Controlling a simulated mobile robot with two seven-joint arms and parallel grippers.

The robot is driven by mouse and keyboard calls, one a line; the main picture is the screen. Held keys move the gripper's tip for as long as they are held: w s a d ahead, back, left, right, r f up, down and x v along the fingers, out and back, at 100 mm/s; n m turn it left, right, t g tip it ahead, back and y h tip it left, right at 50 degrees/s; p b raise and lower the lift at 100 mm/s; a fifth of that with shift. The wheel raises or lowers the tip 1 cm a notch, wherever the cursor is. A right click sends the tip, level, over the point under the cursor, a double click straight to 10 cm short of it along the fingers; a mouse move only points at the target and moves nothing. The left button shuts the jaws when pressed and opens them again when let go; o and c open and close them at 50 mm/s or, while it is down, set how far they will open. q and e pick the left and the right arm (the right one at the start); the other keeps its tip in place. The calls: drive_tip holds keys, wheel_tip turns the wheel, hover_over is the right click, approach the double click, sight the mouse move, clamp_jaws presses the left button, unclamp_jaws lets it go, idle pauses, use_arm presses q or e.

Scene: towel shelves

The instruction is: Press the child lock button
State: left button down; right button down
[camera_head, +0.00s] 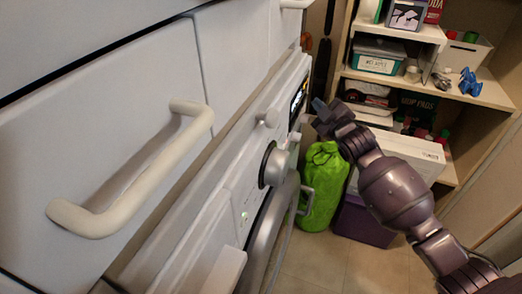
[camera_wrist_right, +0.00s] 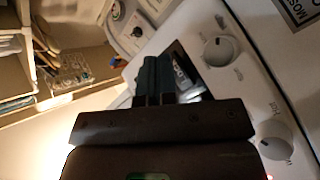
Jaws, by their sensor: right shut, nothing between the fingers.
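The appliance's white front panel (camera_head: 236,182) runs away from me in the head view, with a large round knob (camera_head: 273,165) and a dark lit display (camera_head: 298,102) towards its far end. My right gripper (camera_head: 318,106) is beside the display end of the panel. In the right wrist view my gripper (camera_wrist_right: 157,65) is shut and empty, its dark fingers over the edge of the dark display (camera_wrist_right: 182,66). Two knobs (camera_wrist_right: 217,50) show on the panel to the right of the fingers. I cannot make out which control is the child lock button; contact with the panel cannot be told.
White drawers with a bar handle (camera_head: 135,180) stand above the appliance at left. A green bag (camera_head: 323,188) and a purple box (camera_head: 362,222) stand on the floor beyond. Wooden shelves (camera_head: 490,95) with boxes stand at the back right.

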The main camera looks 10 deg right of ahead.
use_arm(q)
drive_tip(key=shift+r, duration=0.1)
use_arm(e)
drive_tip(key=shift+a, duration=0.15)
use_arm(q)
drive_tip(key=shift+w+r, duration=0.1)
use_arm(e)
drive_tip(key=shift+w+a, duration=0.2)
drive_tip(key=shift+a, duration=0.05)
drive_tip(key=shift+w+a, duration=0.1)
drive_tip(key=shift+a, duration=0.05)
idle(0.7)
use_arm(q)
drive_tip(key=shift+r, duration=0.1)
drive_tip(key=shift+w+r+p, duration=0.25)
drive_tip(key=shift+r+p, duration=0.15)
use_arm(e)
drive_tip(key=shift+s+d, duration=0.35)
drive_tip(key=shift+d, duration=0.2)
